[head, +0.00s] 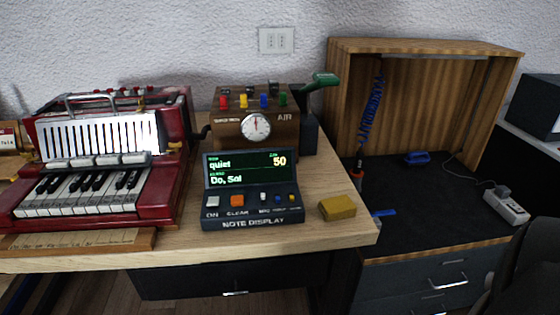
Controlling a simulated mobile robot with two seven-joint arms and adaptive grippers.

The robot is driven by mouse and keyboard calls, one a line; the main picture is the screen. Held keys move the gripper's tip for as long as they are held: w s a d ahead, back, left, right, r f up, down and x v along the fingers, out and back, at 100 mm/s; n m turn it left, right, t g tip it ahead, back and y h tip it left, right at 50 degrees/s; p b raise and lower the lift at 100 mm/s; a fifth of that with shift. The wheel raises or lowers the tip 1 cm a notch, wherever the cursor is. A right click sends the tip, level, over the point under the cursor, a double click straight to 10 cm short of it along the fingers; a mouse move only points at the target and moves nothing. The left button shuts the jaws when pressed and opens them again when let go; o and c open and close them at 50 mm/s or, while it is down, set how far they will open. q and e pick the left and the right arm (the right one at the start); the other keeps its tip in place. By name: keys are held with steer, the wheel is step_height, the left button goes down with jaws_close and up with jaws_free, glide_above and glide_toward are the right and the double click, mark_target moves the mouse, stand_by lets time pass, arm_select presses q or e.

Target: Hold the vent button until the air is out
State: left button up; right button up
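Neither of my grippers is in the head view. A wooden box marked AIR (230,139) stands at the back of the wooden table, with a round white dial (256,127) on its front. The dial's needle points about straight up. A red, a yellow, a blue and a green tab stand along its top. A red accordion-like instrument (160,190) with piano keys lies at the left. A small yellow knob (175,146) shows at its right side. No label reading "vent" is legible, so I cannot tell which part is the vent button.
A dark note display (252,222) reads "quiet", "50" and "Do, Sol". A yellow block (337,207) lies right of it. A green-handled device (309,120) stands behind. A dark bench with an open wooden hutch (420,46), coiled blue hose (370,110) and power strip (506,205) is at right.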

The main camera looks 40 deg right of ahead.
steer(key=shift+s, duration=0.1)
steer(key=c, duration=0.4)
steer(key=shift+s, duration=0.1)
jaws_close()
steer(key=shift+s+f, duration=0.1)
stand_by(0.3)
steer(key=shift+w, duration=0.2)
